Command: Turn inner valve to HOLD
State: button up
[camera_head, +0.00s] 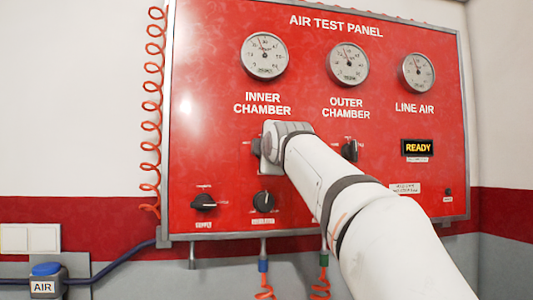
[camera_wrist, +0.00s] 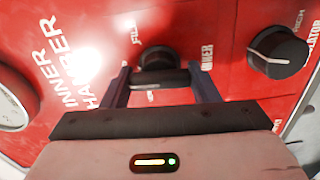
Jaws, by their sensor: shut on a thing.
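The inner valve (camera_wrist: 158,60) is a black knob with a bar handle on the red panel, below the INNER CHAMBER lettering. In the wrist view my gripper (camera_wrist: 160,72) has one finger at each end of the handle and is shut on it. The handle lies across the wrist picture, from finger to finger. Small labels stand around the knob, partly hidden and blurred, so I cannot read its setting for certain. In the head view my gripper (camera_head: 284,138) is at the panel and hides most of the knob.
The outer valve (camera_head: 350,150) is just right of my arm. The supply knob (camera_head: 204,202) and regulator knob (camera_head: 264,198) sit lower. Gauges line the top, including the inner gauge (camera_head: 265,55). A display (camera_head: 418,147) reads READY. A coiled orange hose (camera_head: 152,110) hangs at the left edge.

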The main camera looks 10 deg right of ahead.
jog(key=shift+n, duration=0.4)
jog(key=o, duration=1)
jog(key=shift+s, duration=0.1)
jog(key=s+b, duration=0.3)
jog(key=s, duration=0.4)
jog(key=shift+s, duration=0.35)
